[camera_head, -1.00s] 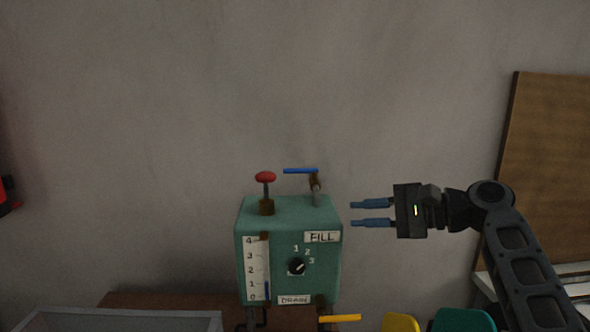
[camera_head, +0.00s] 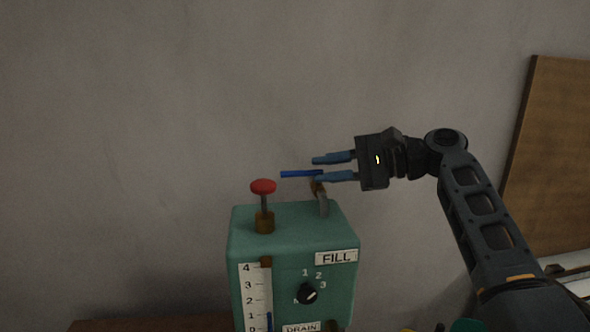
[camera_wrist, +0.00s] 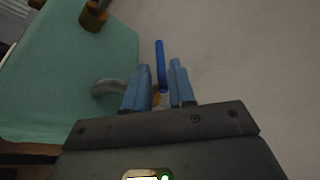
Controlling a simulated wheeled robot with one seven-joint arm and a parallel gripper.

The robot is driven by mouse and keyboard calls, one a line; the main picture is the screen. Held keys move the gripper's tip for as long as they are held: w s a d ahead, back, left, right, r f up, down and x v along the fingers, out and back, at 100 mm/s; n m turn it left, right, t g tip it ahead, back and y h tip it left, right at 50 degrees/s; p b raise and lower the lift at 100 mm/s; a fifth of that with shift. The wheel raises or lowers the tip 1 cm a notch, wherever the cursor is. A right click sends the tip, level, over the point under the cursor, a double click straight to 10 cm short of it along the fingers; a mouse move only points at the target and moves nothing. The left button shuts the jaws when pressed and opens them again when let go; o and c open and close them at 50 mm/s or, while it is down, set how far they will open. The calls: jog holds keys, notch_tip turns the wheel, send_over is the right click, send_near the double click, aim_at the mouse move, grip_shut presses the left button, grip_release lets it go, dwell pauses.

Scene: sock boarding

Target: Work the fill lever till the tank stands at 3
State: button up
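A green tank box (camera_head: 290,262) stands in front of me with a FILL label (camera_head: 337,257). The fill lever, a blue handle (camera_head: 297,174), lies level on a bent pipe on the box's top right. Its white gauge (camera_head: 252,295) is marked 0 to 4, and the blue column (camera_head: 269,320) reaches about 1. My gripper (camera_head: 315,168) is open at the lever's right end. In the wrist view the lever (camera_wrist: 160,62) appears between the two blue fingers (camera_wrist: 160,72), with gaps showing; contact cannot be told.
A red knob (camera_head: 263,187) on a stem stands on the box's top left. A black dial (camera_head: 307,294) and a DRAIN label (camera_head: 300,327) are on the front. A brown board (camera_head: 555,150) leans at the right. The wall area above the box is clear.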

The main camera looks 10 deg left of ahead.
aim_at(299, 173)
jog(key=shift+p+x, duration=0.5)
jog(key=shift+x, duration=2.4)
grip_shut()
